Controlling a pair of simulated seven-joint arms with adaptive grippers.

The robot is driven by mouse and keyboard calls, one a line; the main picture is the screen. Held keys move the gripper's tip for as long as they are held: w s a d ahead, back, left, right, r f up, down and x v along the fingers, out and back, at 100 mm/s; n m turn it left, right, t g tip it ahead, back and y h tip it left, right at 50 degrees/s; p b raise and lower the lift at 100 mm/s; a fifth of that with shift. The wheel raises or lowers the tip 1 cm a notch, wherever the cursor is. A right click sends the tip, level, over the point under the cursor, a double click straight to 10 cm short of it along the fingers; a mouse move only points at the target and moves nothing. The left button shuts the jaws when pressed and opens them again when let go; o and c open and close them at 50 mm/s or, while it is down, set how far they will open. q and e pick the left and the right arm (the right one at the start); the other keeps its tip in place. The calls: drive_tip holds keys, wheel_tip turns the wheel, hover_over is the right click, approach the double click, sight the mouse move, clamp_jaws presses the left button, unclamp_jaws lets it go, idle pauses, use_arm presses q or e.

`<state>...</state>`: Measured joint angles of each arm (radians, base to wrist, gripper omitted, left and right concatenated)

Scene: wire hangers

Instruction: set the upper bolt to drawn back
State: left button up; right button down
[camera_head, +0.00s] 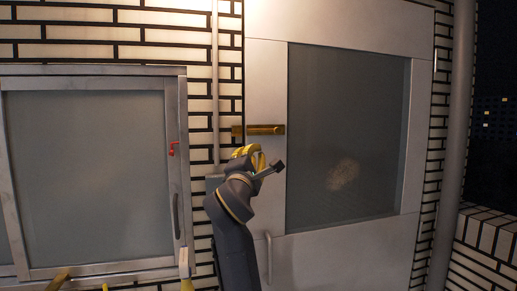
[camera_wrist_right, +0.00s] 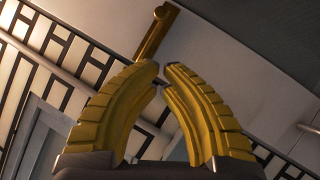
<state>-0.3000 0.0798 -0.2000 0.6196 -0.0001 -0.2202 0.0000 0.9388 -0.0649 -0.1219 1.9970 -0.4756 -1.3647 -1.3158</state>
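A brass bolt (camera_head: 265,129) lies level on the upper left part of the pale door (camera_head: 340,235). A brass piece (camera_head: 237,130) continues left of the door's edge over the frame; whether it is the keeper or the bar's end is unclear. My right gripper (camera_head: 250,151) is just below the bolt, with yellow fingers. In the right wrist view, its curved fingertips (camera_wrist_right: 161,68) nearly meet, with a thin gap and nothing clearly held. The bolt (camera_wrist_right: 157,31) shows just beyond them; contact is unclear.
A framed glass window (camera_head: 90,170) with a red catch (camera_head: 173,148) and a dark handle (camera_head: 176,215) is at the left. A pale door handle (camera_head: 268,257) is low on the door. A vertical pipe (camera_head: 458,130) stands at the right. Yellow pieces show at the bottom edge.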

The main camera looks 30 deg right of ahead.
drive_tip(key=shift+v, duration=1.15)
drive_tip(key=shift+f, duration=0.15)
